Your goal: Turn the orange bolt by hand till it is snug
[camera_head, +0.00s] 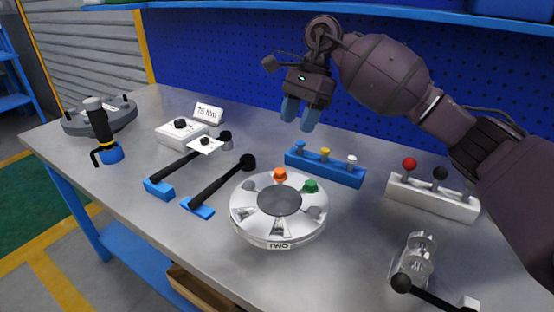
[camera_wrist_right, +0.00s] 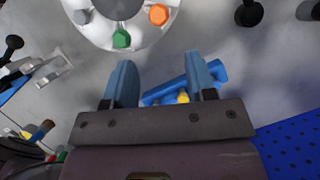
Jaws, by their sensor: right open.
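The orange bolt (camera_head: 280,175) stands in the far side of the round silver flanged shell (camera_head: 279,239), which bears a label reading "TWO". It also shows in the right wrist view (camera_wrist_right: 158,15). A green bolt (camera_head: 310,186) sits to its right in the flange and shows in the wrist view too (camera_wrist_right: 121,39). My right gripper (camera_head: 300,114) is open and empty, with blue fingertips, raised above the back of the bench and apart from the bolt. In the right wrist view its fingers (camera_wrist_right: 160,75) frame bare bench and part of a blue rack. My left gripper is not in view.
A blue rack (camera_head: 324,168) with small pegs lies behind and right of the shell. A white rack (camera_head: 432,199) with coloured knobs stands at right. Two black-handled wrenches (camera_head: 222,184) lie left.

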